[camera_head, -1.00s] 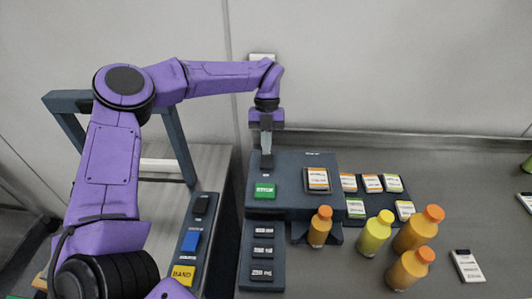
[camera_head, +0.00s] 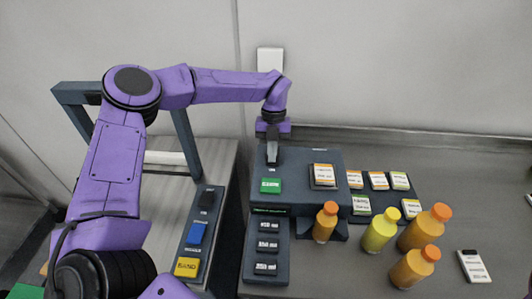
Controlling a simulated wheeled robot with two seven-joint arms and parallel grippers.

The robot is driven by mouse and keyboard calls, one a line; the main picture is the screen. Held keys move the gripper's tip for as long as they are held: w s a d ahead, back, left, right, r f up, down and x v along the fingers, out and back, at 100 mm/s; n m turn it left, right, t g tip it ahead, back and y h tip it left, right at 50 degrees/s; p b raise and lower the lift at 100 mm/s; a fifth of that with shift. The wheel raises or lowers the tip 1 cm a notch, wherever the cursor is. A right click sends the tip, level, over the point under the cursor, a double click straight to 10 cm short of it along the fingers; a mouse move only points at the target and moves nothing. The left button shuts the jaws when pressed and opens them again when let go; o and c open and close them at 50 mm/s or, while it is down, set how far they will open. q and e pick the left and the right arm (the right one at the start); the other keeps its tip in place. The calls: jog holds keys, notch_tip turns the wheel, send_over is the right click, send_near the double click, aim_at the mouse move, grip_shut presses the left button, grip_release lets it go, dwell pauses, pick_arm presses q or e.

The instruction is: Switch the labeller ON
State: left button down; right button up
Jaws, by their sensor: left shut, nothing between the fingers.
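The labeller (camera_head: 312,162) is a dark box on the bench, with a green button (camera_head: 271,186) on its top left and a label card (camera_head: 323,174) on its top right. My left gripper (camera_head: 272,162) points down over the back left of the labeller, behind the green button. It is shut with nothing held. Its tips hide the spot under them, so I cannot tell whether they touch a switch there. A green lit strip (camera_head: 270,210) shows on the labeller's front edge. My right gripper is not in view.
A dark panel with several volume buttons (camera_head: 267,246) stands in front of the labeller. Several orange and yellow bottles (camera_head: 380,232) stand to the right, near a rack of label cards (camera_head: 378,180). A panel with black, blue and yellow buttons (camera_head: 198,235) is at left.

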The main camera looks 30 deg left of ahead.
pick_arm(q)
jog(key=shift+w+a, duration=0.1)
jog(key=shift+w, duration=0.1)
jog(key=shift+w+a+r+p, duration=0.15)
jog(key=shift+w+a+p, duration=0.15)
jog(key=shift+w, duration=0.25)
jog(key=shift+r, duration=0.1)
notch_tip(320, 180, up, 4)
jog(key=p, duration=0.3)
jog(key=shift+s+d, duration=0.1)
jog(key=shift+d, duration=0.05)
notch_tip(320, 180, up, 10)
jog(key=b, duration=0.3)
jog(key=shift+w+a, duration=0.2)
jog(key=shift+a, duration=0.05)
